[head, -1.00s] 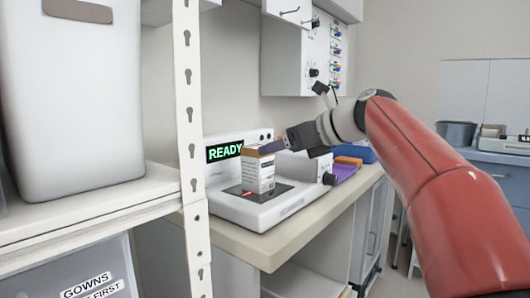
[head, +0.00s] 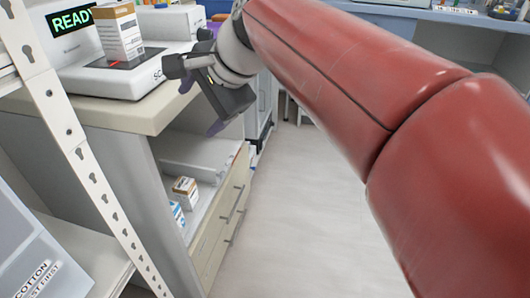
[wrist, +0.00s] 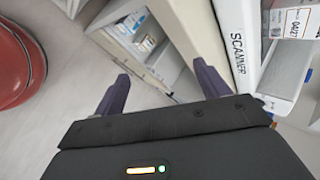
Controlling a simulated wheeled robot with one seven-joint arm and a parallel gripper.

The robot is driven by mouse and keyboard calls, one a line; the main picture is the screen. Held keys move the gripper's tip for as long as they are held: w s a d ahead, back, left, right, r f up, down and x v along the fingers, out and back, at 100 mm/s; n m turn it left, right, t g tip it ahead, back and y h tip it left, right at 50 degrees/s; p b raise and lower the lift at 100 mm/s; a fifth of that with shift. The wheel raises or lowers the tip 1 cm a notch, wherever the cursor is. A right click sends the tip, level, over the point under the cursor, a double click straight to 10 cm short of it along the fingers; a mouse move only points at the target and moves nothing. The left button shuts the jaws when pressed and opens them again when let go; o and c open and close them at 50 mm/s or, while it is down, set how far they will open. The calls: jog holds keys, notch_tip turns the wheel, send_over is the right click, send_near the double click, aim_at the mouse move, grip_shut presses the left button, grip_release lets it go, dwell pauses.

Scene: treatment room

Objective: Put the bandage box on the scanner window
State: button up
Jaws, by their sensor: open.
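The bandage box (head: 120,32), white with an orange-brown top, stands upright on the dark scanner window (head: 138,57) of the white scanner (head: 103,84). In the wrist view, part of the box (wrist: 293,18) shows at the upper right, on the scanner (wrist: 238,45). My gripper (head: 202,106) is open and empty, in front of the counter edge, to the right of and lower than the box, clear of it. In the wrist view, its two dark fingers (wrist: 161,74) stand apart with nothing between them.
The counter (head: 120,114) has an open shelf below, holding a similar white and brown box (head: 186,189) and a blue-and-white box (head: 177,213). A perforated shelf post (head: 75,150) stands at left. The floor (head: 310,220) is clear at centre.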

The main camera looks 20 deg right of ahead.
jog(key=s+d+f+n+h, duration=0.2)
jog(key=s+d+f+n, duration=0.1)
jog(key=s+f+n, duration=0.3)
jog(key=s+d+f+n+g+h, duration=0.1)
jog(key=s+d+f+n+h, duration=0.1)
jog(key=s+f+n, duration=0.5)
notch_tip(320, 180, down, 4)
jog(key=shift+s+d+f, duration=0.15)
jog(key=shift+s+d, duration=0.4)
jog(key=shift+s, duration=0.35)
dwell(0.4)
